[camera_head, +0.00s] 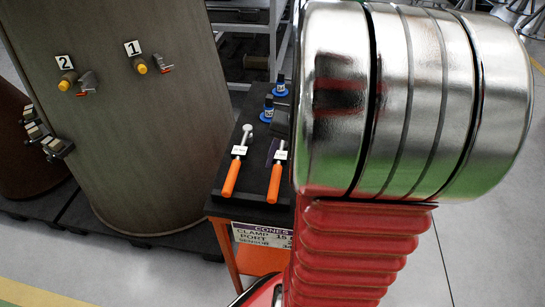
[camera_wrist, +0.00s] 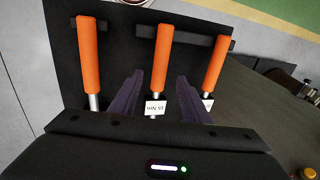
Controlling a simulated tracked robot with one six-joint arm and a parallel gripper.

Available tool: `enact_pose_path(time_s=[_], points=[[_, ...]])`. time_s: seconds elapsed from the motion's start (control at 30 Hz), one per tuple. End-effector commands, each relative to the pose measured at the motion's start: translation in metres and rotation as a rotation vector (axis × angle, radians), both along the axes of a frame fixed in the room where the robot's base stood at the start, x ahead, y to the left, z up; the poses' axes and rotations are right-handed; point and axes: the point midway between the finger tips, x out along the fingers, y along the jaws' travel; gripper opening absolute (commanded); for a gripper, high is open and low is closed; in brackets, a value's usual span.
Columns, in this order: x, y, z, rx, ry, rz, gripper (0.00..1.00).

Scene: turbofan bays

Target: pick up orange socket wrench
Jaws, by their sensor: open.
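Three orange-handled wrenches lie side by side on a black tray. In the wrist view they are the left wrench (camera_wrist: 89,50), the middle wrench (camera_wrist: 161,58) and the right wrench (camera_wrist: 216,60). The middle one has a white label reading about "15 Nm". My gripper (camera_wrist: 160,78) is open, its two dark fingers on either side of the middle wrench; I cannot tell whether they touch it. In the head view two orange handles show, one at left (camera_head: 231,178) and one at right (camera_head: 275,183); my arm hides the rest and most of my gripper.
The black tray (camera_head: 226,206) tops an orange cart (camera_head: 262,262) with a sign on its front. Blue-based sockets (camera_head: 267,112) stand behind the wrenches. A large brown cylinder (camera_head: 130,130) with numbered fittings stands close at left. Open floor lies at right.

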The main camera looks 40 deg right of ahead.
Motion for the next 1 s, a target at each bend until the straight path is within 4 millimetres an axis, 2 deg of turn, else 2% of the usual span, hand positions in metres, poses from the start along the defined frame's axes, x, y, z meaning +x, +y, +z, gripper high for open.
enact_pose_path(time_s=[0.1,0.2,0.53,0.67,1.0], points=[[0.003,0.003,-0.015,0.003,0.001,0.002,0.43],[0.004,0.004,-0.021,0.001,0.000,0.001,0.43],[0.005,0.004,-0.022,0.000,0.000,0.001,0.43],[0.006,0.005,-0.029,0.001,0.001,0.001,0.43],[0.014,0.010,-0.069,0.001,0.001,0.002,0.43]])
